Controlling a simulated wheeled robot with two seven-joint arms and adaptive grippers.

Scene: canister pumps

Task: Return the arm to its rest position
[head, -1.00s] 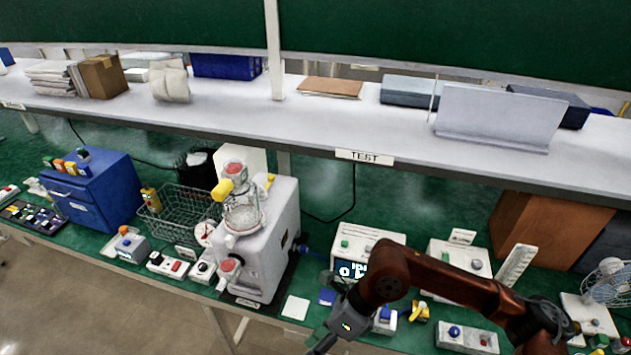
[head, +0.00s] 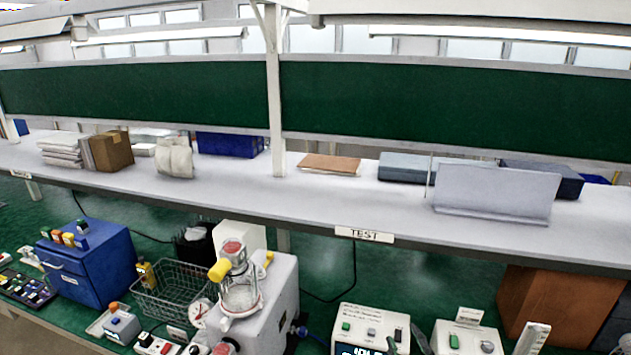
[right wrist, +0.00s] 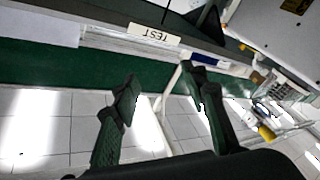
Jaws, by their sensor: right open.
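My right gripper (right wrist: 163,90) is open and empty in the right wrist view. Its two dark fingers stand apart, with pale floor tiles and the green bench edge behind them. In the head view only the dark tips of this gripper (head: 405,340) show at the bottom edge, in front of the white control box (head: 370,323). The rest of my right arm is out of the head view. My left arm and gripper are not in view.
A white pump machine (head: 270,300) with a clear jar stands on the green bench. Left of it are a wire basket (head: 172,290) and a blue drawer box (head: 90,265). A long shelf (head: 330,205) with a TEST sign (head: 364,235) overhangs the bench.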

